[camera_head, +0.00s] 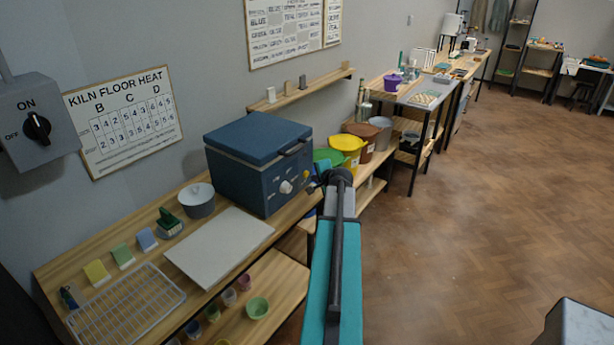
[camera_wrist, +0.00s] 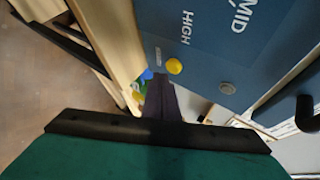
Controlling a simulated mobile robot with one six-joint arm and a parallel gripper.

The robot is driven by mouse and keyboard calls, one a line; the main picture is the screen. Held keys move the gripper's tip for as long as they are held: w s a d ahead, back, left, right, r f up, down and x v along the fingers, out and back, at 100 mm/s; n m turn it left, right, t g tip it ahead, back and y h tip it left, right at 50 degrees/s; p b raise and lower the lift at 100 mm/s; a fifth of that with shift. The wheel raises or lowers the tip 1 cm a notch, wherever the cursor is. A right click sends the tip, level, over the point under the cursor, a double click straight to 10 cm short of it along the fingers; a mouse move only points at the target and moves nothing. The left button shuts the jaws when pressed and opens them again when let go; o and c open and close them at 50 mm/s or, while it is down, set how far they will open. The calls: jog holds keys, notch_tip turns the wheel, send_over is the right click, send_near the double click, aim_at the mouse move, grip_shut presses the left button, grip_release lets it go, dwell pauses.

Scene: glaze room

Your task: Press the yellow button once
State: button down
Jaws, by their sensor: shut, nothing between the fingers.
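The yellow button (camera_wrist: 174,66) is a small round knob on the blue front panel of the kiln (camera_wrist: 225,45), beside the word HIGH in the wrist view. In the head view the blue kiln (camera_head: 258,160) stands on the wooden bench, and the button (camera_head: 307,174) shows small at the right end of its front. My gripper (camera_wrist: 163,82) is shut and empty, its dark fingers reaching toward the panel with the tips close to the button in the picture. Whether they touch it I cannot tell. In the head view my gripper (camera_head: 314,187) is just right of the kiln front.
A white dial (camera_head: 286,187) sits on the kiln front, left of the button. Yellow (camera_head: 348,146) and brown tubs stand beyond the kiln.

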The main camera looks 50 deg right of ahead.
jog(key=shift+w, duration=0.85)
dwell(1.6)
jog(key=shift+s, duration=0.2)
jog(key=shift+s+b, duration=0.35)
jog(key=shift+s, duration=0.3)
jog(key=shift+s, duration=0.15)
jog(key=shift+s+b, duration=0.9)
jog(key=shift+s, duration=1.5)
jog(key=shift+s, duration=0.1)
